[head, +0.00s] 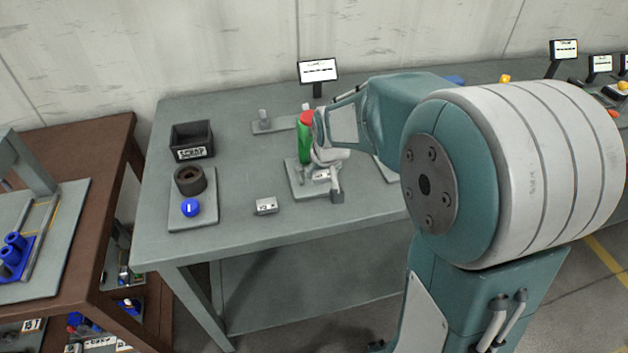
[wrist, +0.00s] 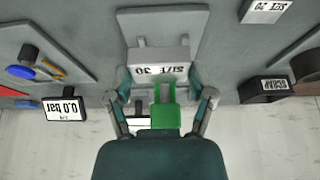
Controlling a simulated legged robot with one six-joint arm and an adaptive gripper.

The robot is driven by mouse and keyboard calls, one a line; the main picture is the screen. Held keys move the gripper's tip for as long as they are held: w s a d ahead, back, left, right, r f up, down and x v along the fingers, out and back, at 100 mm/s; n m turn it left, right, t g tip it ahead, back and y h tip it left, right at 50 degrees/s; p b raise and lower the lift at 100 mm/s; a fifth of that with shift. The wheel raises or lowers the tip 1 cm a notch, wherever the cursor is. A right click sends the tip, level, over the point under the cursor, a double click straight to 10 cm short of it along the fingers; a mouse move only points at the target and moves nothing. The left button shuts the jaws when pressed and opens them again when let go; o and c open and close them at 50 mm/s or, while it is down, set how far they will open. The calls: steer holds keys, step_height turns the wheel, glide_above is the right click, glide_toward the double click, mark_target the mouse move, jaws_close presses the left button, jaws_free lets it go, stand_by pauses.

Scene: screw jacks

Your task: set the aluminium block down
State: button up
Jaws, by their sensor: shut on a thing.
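The aluminium block (wrist: 158,56), a pale grey block labelled "SIZE 30" upside down in the wrist view, is between the fingers of my gripper (wrist: 164,88). My gripper is shut on it. In the head view my gripper (head: 326,165) reaches in from the right, and the block (head: 321,175) shows low between its fingers, over a grey base plate (head: 302,190). The plate also shows beyond the block in the wrist view (wrist: 182,20). Whether the block touches the plate is hard to tell.
A green part with a red top (head: 305,140) stands close behind my gripper. A second labelled block (head: 266,206) sits on the table left of the plate. A black scrap bin (head: 192,141) and a plate with a dark ring and blue knob (head: 191,208) stand farther left.

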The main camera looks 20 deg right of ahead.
mark_target(316, 187)
steer(key=w+f, duration=0.2)
steer(key=f, duration=0.1)
steer(key=shift+w+a+f, duration=0.2)
steer(key=shift+w+f, duration=0.05)
steer(key=shift+w, duration=0.15)
steer(key=shift+w+d+f, duration=0.25)
steer(key=shift+w+f, duration=0.1)
steer(key=shift+f, duration=0.05)
step_height(316, 187, down, 3)
steer(key=shift+r, duration=0.15)
steer(key=shift+a+f, duration=0.2)
steer(key=shift+a, duration=0.2)
steer(key=o, duration=1.2)
steer(key=shift+d, duration=0.3)
